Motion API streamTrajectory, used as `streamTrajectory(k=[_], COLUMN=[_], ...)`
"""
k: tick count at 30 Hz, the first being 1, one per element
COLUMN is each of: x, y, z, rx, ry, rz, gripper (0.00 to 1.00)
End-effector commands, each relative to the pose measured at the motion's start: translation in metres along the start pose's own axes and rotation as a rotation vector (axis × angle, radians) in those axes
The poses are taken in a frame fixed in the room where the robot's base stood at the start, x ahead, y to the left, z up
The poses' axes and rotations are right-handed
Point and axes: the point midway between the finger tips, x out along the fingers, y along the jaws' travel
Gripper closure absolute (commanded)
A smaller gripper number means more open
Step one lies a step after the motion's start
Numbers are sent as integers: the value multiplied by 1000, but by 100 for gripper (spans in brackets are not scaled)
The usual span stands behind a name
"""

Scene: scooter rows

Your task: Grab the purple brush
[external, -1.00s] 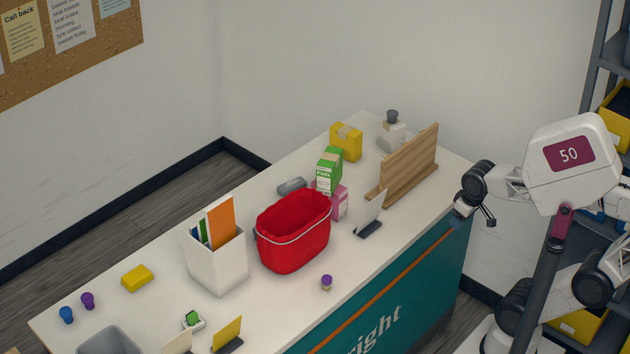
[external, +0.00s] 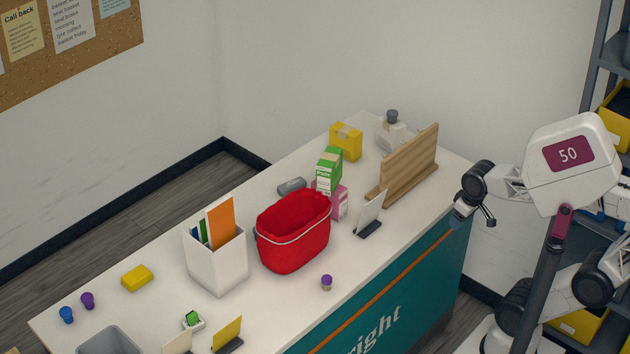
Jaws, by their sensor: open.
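Two small purple things stand on the white counter (external: 225,318), and I cannot tell for sure which one is the brush. One has a purple top on a pale base (external: 327,282) and stands near the front edge, right of the red basket. The other is a purple stubby piece (external: 87,300) at the far left, beside a similar blue one (external: 66,315). My gripper (external: 474,217) is open and appears empty. It is at the right, by the counter's right end, well away from both purple things.
A red basket (external: 293,240) and a white holder with papers (external: 218,268) stand mid-counter. Behind are small boxes (external: 329,172), a wooden rack (external: 405,168) and a small sign (external: 369,213). A yellow block (external: 137,278) and grey bin (external: 108,342) are at left.

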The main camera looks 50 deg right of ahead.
Motion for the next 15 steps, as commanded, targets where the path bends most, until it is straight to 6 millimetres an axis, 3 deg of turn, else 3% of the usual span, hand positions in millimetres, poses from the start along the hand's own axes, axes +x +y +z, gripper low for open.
streamTrajectory(k=[10, 15], x=[2, 12], y=[0, -3], z=[-3, -19], rx=[-4, -25], ry=[7, 49], rz=[3, 17], gripper=[35, 35])
